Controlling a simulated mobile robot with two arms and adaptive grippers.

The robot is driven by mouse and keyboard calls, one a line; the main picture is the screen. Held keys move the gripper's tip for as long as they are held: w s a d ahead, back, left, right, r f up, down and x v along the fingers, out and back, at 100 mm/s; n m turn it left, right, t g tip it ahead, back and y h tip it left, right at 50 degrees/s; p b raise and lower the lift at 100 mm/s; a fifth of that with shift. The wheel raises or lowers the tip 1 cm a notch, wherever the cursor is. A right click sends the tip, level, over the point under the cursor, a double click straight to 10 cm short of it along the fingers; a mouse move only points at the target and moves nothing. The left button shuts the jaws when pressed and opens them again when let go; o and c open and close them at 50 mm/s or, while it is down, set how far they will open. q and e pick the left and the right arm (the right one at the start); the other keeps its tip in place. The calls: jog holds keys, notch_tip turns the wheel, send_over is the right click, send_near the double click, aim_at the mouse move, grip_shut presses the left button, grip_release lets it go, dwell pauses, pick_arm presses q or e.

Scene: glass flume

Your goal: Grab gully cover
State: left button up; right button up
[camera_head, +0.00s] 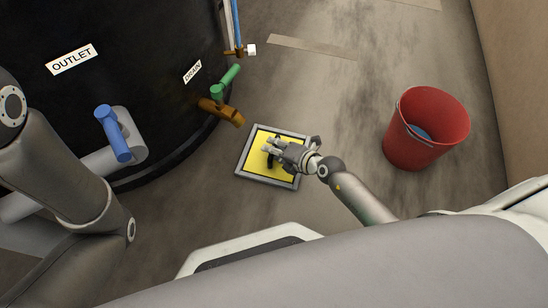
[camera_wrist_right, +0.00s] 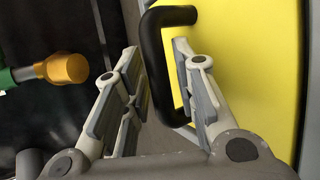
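The gully cover (camera_head: 256,162) is a yellow square plate with a black bar handle, set in a grey frame on the floor in the head view. In the right wrist view the yellow cover (camera_wrist_right: 245,60) fills the right side, and its black handle (camera_wrist_right: 153,50) stands up from it. My right gripper (camera_head: 268,146) is over the cover. Its fingers are apart, and in the wrist view the handle shows between them, partly hidden behind the right-hand finger. I cannot tell whether a finger touches it. My left arm shows at the left, but its gripper is out of view.
A black round tank (camera_head: 150,60) stands at the upper left, with a blue-handled outlet pipe (camera_head: 113,135) and a green-handled drain valve (camera_head: 222,85) near the cover. A red bucket (camera_head: 440,115) stands at the right. Bare floor lies between cover and bucket.

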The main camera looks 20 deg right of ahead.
jog(key=shift+w+a+f, duration=0.15)
grip_shut()
jog(key=shift+r, duration=0.25)
